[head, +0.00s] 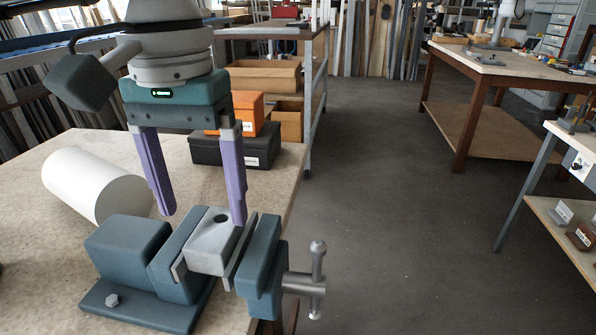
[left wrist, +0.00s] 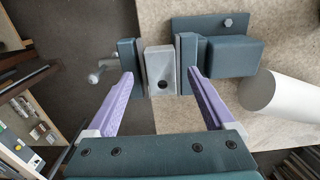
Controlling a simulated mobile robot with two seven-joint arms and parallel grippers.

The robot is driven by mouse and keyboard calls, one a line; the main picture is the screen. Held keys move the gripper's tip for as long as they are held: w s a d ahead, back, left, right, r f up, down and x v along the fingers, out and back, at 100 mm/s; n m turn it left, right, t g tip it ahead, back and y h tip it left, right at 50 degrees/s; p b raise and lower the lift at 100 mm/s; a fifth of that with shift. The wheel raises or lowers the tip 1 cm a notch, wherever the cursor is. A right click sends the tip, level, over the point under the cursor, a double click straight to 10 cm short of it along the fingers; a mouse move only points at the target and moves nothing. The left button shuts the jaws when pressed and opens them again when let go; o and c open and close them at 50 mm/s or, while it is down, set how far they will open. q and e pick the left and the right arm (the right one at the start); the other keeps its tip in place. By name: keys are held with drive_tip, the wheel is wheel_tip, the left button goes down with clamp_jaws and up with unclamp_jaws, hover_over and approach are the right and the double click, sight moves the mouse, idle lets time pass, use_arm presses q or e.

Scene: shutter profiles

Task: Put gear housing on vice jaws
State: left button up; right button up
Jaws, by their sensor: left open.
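The gear housing (head: 213,243), a light grey block with a dark round hole on top, sits between the jaws of the teal vice (head: 130,245) at the table's front right. It also shows between the jaws in the left wrist view (left wrist: 160,70). Narrow gaps seem to show beside it; I cannot tell whether it rests fully on the jaws. My left gripper (head: 205,218) is open above and behind the housing, its purple fingers apart and holding nothing. The fingers also show spread in the left wrist view (left wrist: 163,76). My right gripper is not in view.
A white cylinder (head: 95,185) lies on the table left of the vice. A black case (head: 235,148) and orange box (head: 245,112) stand at the back. The vice handle (head: 317,270) sticks out past the table's right edge. Open floor lies to the right.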

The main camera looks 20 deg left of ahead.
sight(208, 238)
use_arm(q)
wheel_tip(208, 238, up, 9)
drive_tip(key=shift+b, duration=0.35)
drive_tip(key=shift+f, duration=0.1)
idle(1.1)
